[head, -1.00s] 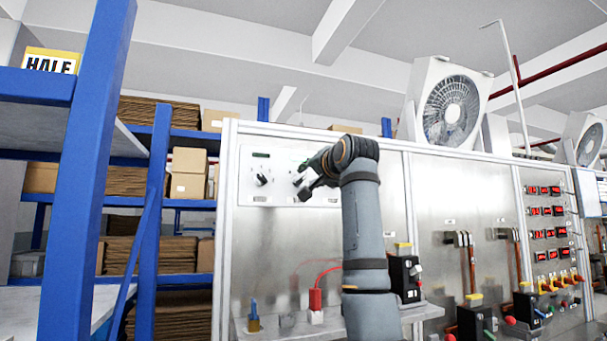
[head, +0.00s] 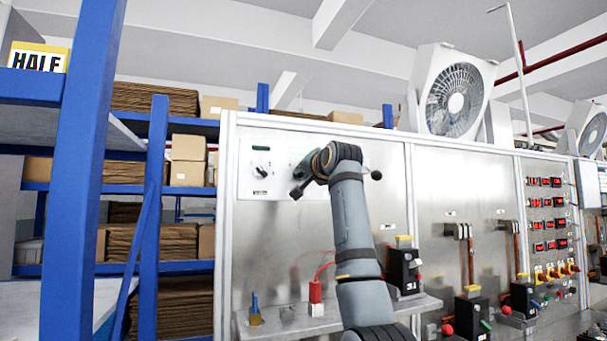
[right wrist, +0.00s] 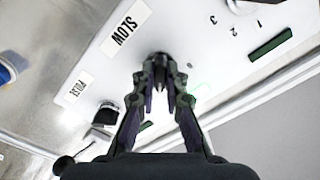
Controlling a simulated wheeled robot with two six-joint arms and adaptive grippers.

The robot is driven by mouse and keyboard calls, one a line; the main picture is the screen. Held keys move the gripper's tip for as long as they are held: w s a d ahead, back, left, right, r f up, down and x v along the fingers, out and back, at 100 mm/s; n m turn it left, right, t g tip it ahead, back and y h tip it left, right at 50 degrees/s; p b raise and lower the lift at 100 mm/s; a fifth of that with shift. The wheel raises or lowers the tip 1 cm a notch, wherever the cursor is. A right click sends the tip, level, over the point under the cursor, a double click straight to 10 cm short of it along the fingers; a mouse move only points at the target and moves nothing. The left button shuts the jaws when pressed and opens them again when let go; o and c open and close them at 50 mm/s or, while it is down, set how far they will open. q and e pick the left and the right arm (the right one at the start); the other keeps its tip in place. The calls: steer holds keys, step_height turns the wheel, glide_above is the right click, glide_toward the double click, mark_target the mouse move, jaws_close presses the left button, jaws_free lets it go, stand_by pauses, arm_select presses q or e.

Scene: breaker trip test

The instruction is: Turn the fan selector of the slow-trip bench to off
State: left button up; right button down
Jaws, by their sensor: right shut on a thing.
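The fan selector (right wrist: 160,61) is a dark knob above the label SLOW (right wrist: 125,22) on the white control panel (head: 246,183). My right gripper (head: 297,192) is at the middle of this panel and hides the selector in the head view. In the right wrist view both fingers of this gripper (right wrist: 158,85) are closed in on the knob. The knob's pointer direction is hidden. My left gripper is in neither view.
Another black knob (head: 262,172) is on the panel's left. A knob with a PULSE label (right wrist: 105,115) is beside the held one. Below, a ledge carries a red plug (head: 315,292) and a black breaker (head: 405,272). Blue shelving (head: 80,170) stands left.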

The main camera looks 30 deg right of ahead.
steer(key=shift+n, duration=0.3)
steer(key=shift+n+p, duration=3.6)
steer(key=shift+n, duration=5.1)
steer(key=shift+f, duration=0.15)
steer(key=c, duration=1.5)
jaws_free()
steer(key=shift+a, duration=0.1)
steer(key=shift+o, duration=0.5)
